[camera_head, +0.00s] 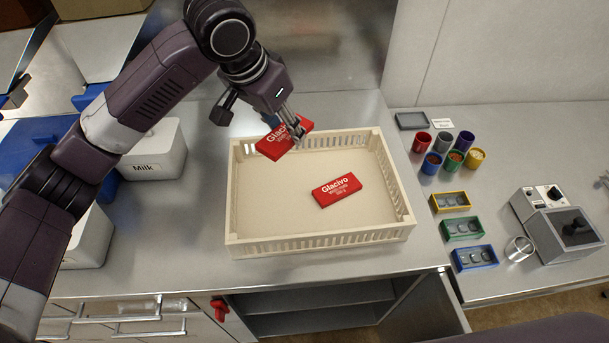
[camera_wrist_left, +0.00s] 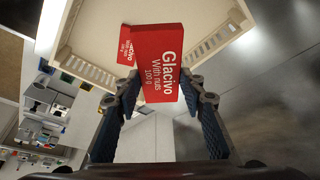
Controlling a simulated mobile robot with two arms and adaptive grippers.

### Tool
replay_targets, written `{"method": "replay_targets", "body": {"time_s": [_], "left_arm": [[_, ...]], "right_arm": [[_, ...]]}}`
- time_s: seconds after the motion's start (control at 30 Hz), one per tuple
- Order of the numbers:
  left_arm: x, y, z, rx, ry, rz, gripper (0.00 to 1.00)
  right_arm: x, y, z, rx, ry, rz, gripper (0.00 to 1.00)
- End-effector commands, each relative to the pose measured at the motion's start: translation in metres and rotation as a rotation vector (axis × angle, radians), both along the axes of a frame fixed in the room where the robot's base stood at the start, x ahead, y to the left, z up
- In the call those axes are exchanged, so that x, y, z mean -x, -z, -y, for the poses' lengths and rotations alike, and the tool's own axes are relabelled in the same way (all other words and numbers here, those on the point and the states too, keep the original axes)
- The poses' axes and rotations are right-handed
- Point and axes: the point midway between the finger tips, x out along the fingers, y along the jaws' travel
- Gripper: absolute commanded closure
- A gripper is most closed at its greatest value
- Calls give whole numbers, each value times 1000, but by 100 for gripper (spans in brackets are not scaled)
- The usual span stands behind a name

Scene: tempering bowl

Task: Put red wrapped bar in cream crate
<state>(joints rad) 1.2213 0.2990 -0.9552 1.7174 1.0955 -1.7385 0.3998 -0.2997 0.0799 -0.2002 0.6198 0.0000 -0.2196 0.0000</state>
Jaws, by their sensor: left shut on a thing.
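My left gripper (camera_head: 294,134) is shut on a red wrapped bar (camera_head: 272,143) with white "Glacivo" lettering. It holds the bar tilted, at the back left rim of the cream crate (camera_head: 330,241); in the head view the bar overlaps that rim. In the left wrist view the held bar (camera_wrist_left: 158,62) sits between both fingertips, with the crate (camera_wrist_left: 95,72) beyond it. A second red Glacivo bar (camera_head: 337,190) lies flat on the crate floor, and part of it shows in the left wrist view (camera_wrist_left: 128,42). My right gripper is not in view.
A white bin marked Milk (camera_head: 160,155) stands left of the crate. To the right are several coloured cups (camera_head: 447,160), small trays (camera_head: 462,229) and a grey machine (camera_head: 562,236). Much of the crate floor is bare.

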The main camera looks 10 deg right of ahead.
Motion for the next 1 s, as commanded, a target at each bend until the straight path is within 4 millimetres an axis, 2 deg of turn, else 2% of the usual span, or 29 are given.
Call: {"method": "replay_targets", "body": {"time_s": [0.5,0.6,0.77,1.0], "left_arm": [[2,126,-1,-2,-1,-5,89],[2,142,-1,-3,-1,-4,89],[1,155,-1,-2,-1,-2,89],[2,188,-1,-3,0,-3,89]], "right_arm": [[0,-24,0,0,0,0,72],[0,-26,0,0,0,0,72],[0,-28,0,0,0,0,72],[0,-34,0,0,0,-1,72]]}}
